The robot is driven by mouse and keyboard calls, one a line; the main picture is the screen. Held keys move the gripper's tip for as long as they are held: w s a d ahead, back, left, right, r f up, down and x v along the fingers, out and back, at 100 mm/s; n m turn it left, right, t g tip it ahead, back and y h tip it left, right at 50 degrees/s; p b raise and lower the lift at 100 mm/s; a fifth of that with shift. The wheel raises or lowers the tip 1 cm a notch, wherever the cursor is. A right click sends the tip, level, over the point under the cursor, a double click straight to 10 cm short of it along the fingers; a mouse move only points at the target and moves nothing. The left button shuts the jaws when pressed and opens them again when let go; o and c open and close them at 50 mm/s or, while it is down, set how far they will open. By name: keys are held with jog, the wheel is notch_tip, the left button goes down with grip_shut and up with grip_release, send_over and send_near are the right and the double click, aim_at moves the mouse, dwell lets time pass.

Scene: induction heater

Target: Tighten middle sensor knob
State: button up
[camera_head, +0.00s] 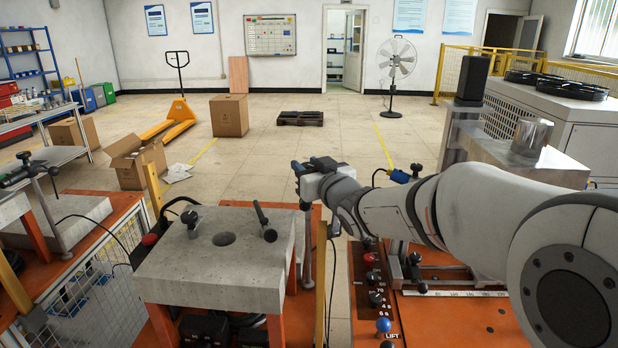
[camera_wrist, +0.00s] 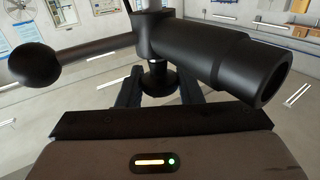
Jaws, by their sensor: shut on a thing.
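The middle sensor is a black tube (camera_wrist: 225,62) that fills the upper right of the wrist view. A lever with a black ball end (camera_wrist: 35,63) sticks out to its left. A small black knob (camera_wrist: 158,82) sits under the sensor's clamp body. My gripper (camera_wrist: 160,92) has its fingers on both sides of this knob and is shut on it. In the head view my gripper (camera_head: 312,172) is at the top of a thin grey post (camera_head: 307,250), and it hides most of the sensor there. The knob itself is not clear in the head view.
A grey block (camera_head: 215,265) with a round hole and two black handles stands left of the post. Another sensor (camera_head: 20,172) is on a stand at far left, and a blue one (camera_head: 400,176) is right of my gripper. A control panel (camera_head: 372,285) lies below my arm.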

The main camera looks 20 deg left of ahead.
aim_at(309, 164)
jog(key=shift+r, duration=0.15)
jog(key=o, duration=0.9)
notch_tip(309, 164, up, 10)
jog(key=shift+f+p, duration=0.1)
jog(key=shift+p, duration=0.5)
